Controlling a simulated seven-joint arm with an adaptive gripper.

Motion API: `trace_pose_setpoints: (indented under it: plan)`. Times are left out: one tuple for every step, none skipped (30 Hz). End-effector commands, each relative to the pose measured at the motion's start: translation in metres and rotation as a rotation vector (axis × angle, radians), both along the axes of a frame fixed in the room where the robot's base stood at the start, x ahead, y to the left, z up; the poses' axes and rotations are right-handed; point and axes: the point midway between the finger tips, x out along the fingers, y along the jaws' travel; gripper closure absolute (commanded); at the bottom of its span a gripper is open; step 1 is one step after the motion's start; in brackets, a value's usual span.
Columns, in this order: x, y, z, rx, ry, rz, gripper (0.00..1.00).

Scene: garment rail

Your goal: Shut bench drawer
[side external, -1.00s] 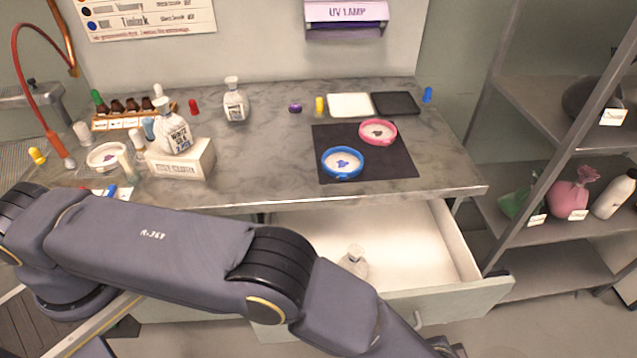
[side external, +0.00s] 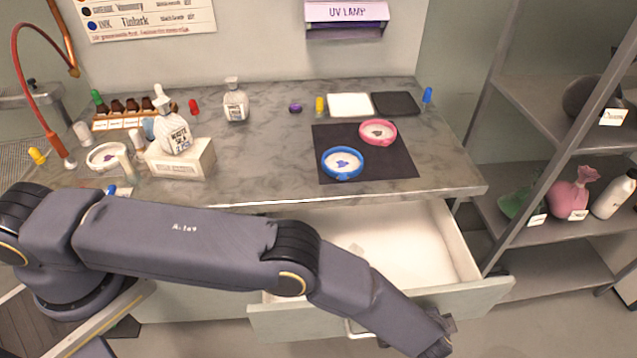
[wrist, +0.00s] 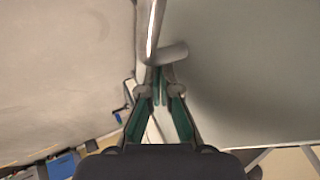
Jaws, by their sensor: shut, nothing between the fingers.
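The bench drawer (side external: 468,297) stands pulled out below the worktop, its pale inside showing in the side external view. One end of the metal drawer handle (side external: 352,327) shows beside my forearm, which crosses the drawer front. In the wrist view the handle (wrist: 151,35) is just past the fingertips of my gripper (wrist: 158,72). My gripper is shut and empty; I cannot tell whether it touches the handle. The side external view does not show the fingertips clearly.
The worktop (side external: 260,180) above holds two round dishes on a black mat (side external: 390,168), bottles and a white box (side external: 181,160). A metal shelf unit (side external: 560,262) stands right of the drawer. Some floor is clear in front of the shelves.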

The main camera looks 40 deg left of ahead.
Motion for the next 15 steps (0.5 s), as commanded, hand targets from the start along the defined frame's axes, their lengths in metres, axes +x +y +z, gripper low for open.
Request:
trace_pose_setpoints:
  plan:
    - [0.0,0.0,0.0,0.0,0.0,0.0,1.0]
    - [0.001,0.001,0.0,0.0,0.0,0.0,1.0]
    - [0.002,0.001,0.0,0.001,-0.001,0.0,1.0]
    - [0.003,0.003,0.0,0.001,-0.001,0.0,1.0]
    - [0.004,0.004,0.0,0.001,-0.001,0.001,1.0]
    - [0.007,0.006,0.001,0.002,-0.002,0.001,1.0]
    - [0.009,0.009,0.001,0.001,-0.003,0.001,1.0]
    - [0.011,0.011,0.001,0.001,-0.002,0.0,1.0]
    - [0.015,0.015,0.001,0.003,-0.003,0.002,1.0]
    - [0.019,0.019,0.001,0.003,-0.003,0.002,1.0]
    - [0.023,0.023,0.001,0.003,-0.003,0.002,1.0]
    - [0.029,0.029,0.001,0.003,-0.002,0.003,1.0]
    - [0.034,0.034,0.001,0.003,-0.002,0.003,1.0]
    - [0.038,0.039,0.0,0.004,-0.002,0.004,1.0]
    - [0.045,0.046,0.0,0.003,-0.002,0.003,1.0]
